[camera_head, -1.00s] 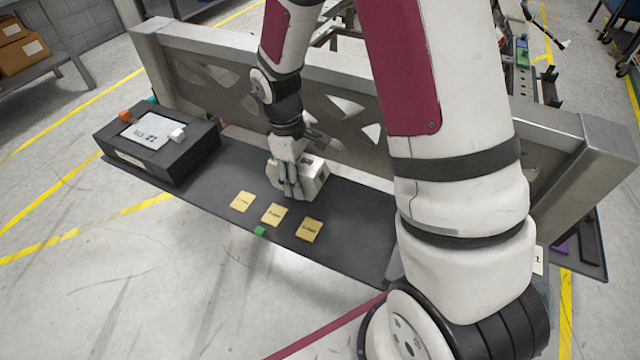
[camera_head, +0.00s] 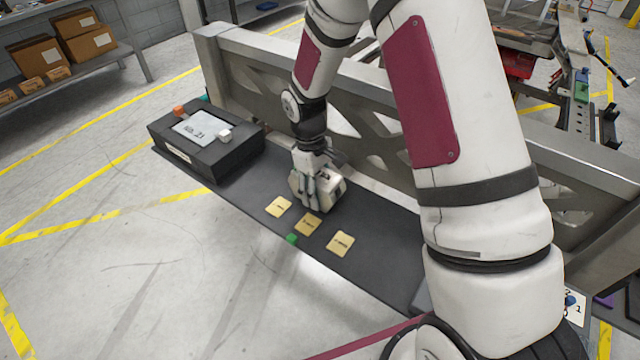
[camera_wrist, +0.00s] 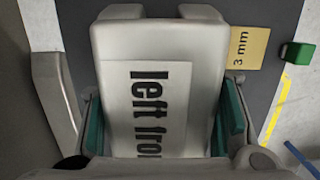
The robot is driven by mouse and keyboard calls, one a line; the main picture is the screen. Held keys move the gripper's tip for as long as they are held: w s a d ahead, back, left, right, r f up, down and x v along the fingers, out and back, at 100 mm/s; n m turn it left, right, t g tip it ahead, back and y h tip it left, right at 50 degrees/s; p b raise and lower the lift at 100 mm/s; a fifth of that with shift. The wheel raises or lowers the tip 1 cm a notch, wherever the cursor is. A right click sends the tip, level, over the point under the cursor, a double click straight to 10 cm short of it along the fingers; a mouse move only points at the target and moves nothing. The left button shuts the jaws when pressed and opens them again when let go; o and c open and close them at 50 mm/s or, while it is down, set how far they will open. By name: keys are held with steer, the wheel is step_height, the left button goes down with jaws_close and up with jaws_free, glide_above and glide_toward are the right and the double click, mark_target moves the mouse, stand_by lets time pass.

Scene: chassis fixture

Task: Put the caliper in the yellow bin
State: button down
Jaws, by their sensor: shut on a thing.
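The caliper (camera_head: 334,190) is a whitish block on or just over the dark shelf, behind the yellow notes. I cannot tell whether it touches the shelf. My gripper (camera_head: 312,196) reaches down over it from above and is shut on it. In the wrist view the caliper (camera_wrist: 180,40) fills the middle, with a label reading "left fro", the rest hidden. The teal pads of my gripper (camera_wrist: 163,118) press on both its sides. No yellow bin shows in these views.
Yellow notes (camera_head: 307,224) and a small green block (camera_head: 292,239) lie along the shelf's (camera_head: 375,215) front edge. A black box with a screen (camera_head: 190,148) stands at the left. A grey metal beam (camera_head: 240,60) runs behind. Cardboard boxes (camera_head: 45,65) sit at the far left.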

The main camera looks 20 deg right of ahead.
steer(key=c, duration=0.6)
jaws_free()
steer(key=shift+f, duration=0.1)
steer(key=shift+c, duration=0.2)
